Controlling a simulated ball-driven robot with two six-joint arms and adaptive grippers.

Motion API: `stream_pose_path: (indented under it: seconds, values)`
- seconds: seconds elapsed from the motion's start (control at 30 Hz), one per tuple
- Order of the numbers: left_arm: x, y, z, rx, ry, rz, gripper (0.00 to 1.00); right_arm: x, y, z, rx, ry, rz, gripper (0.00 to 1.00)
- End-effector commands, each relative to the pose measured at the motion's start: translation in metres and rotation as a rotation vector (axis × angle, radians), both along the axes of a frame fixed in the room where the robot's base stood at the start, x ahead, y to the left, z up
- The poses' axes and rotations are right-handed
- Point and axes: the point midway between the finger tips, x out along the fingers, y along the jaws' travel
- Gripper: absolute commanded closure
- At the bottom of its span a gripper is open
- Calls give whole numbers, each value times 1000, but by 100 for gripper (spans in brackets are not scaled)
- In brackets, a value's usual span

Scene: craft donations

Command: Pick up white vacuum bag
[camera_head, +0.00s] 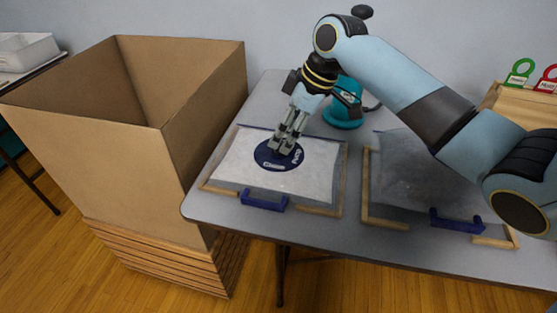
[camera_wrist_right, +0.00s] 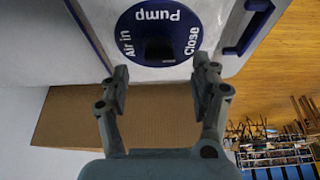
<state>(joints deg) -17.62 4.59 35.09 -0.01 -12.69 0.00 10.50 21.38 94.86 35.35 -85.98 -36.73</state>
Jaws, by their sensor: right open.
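The white vacuum bag (camera_head: 240,170) lies flat on the grey table inside wooden corner strips. It has a round dark blue valve disc with white lettering and a blue clip at its front edge. My right gripper (camera_head: 282,150) points down at the disc. In the right wrist view, the right gripper (camera_wrist_right: 163,72) is open, with its fingers apart and nothing between them. The disc of the white vacuum bag (camera_wrist_right: 130,50) with its dark centre shows beyond the fingertips. I cannot tell whether the fingertips touch it. My left gripper is not in view.
A grey bag (camera_head: 400,170) with a blue clip lies to the right in its own wooden strips. A teal device (camera_head: 343,115) stands behind the white bag. A large open cardboard box (camera_head: 95,145) stands left of the table on slatted wood.

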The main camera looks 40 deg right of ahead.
Motion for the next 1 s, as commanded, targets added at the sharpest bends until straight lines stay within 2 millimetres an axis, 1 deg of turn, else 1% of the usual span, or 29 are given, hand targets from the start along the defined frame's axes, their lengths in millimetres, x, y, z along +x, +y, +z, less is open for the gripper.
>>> stream_pose_path:
  seconds: [0.03,0.1,0.2,0.33,0.47,0.57,0.9,0.97,1.0]
  values:
    - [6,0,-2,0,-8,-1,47,3,3,-9,5,3,-2,37]
    - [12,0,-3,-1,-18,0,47,6,4,-20,3,1,-2,37]
    - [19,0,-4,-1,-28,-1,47,9,7,-30,3,3,-2,37]
    - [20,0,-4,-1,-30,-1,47,11,8,-33,-1,-1,0,37]
    - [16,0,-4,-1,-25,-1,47,10,7,-32,-1,-1,0,37]
    - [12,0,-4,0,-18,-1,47,10,7,-32,0,0,-1,47]
    - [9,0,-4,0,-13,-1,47,10,7,-32,0,0,-1,91]
    - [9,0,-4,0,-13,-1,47,10,7,-32,0,0,-1,99]
    - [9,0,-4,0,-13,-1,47,10,7,-32,0,0,-1,100]
